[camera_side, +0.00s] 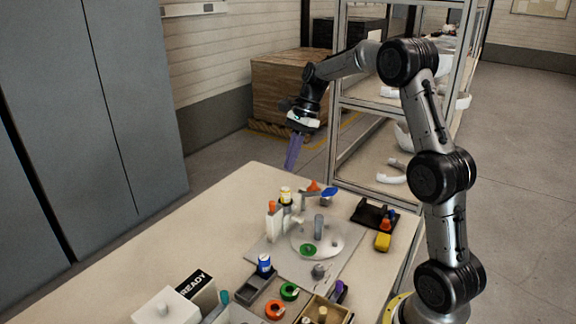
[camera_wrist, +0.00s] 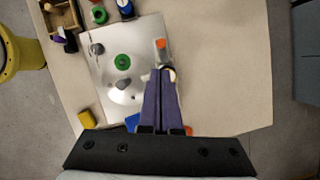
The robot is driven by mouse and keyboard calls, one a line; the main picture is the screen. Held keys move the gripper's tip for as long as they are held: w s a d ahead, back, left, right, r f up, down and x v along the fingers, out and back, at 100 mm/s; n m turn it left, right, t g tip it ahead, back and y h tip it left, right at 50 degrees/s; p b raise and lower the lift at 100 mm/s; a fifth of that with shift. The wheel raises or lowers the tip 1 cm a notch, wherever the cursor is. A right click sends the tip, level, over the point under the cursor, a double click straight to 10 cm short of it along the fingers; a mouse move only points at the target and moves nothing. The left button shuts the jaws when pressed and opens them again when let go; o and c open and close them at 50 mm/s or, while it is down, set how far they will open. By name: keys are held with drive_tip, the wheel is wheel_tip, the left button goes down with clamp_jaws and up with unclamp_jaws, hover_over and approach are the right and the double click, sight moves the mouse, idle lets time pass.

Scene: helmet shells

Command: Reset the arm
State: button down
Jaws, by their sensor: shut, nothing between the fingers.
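My arm stands at the right of the side view and reaches left over the far end of the table. My gripper (camera_side: 292,152) has purple fingers that point down, well above the tabletop. In the wrist view the purple fingers (camera_wrist: 166,72) lie together, shut and empty. They appear in front of the metal plate (camera_wrist: 103,62) and partly hide its right side and the items there.
The table (camera_side: 160,245) carries the plate (camera_side: 335,262) with small fixtures, a green ring (camera_side: 308,249), a yellow block (camera_side: 382,242), a black tray (camera_side: 366,216) and a READY box (camera_side: 196,288). A metal shelf rack (camera_side: 337,120) stands behind. The table's left side is bare.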

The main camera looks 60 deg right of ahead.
drive_tip(key=s+a+r+n+t+h, duration=0.1)
drive_tip(key=s+a+r+n, duration=0.2)
drive_tip(key=s+a+r, duration=0.3)
drive_tip(key=s+a+r+n+t+h, duration=0.1)
drive_tip(key=s+a+r+n, duration=0.2)
drive_tip(key=s+a+r, duration=0.45)
drive_tip(key=s+a+f+n+t+h, duration=0.2)
drive_tip(key=s+a+f+n, duration=0.1)
drive_tip(key=s+f+n, duration=0.6)
drive_tip(key=s+n, duration=0.3)
drive_tip(key=n, duration=0.3)
drive_tip(key=shift+s+f+n, duration=0.2)
drive_tip(key=shift+s+n, duration=0.05)
drive_tip(key=shift+n, duration=0.05)
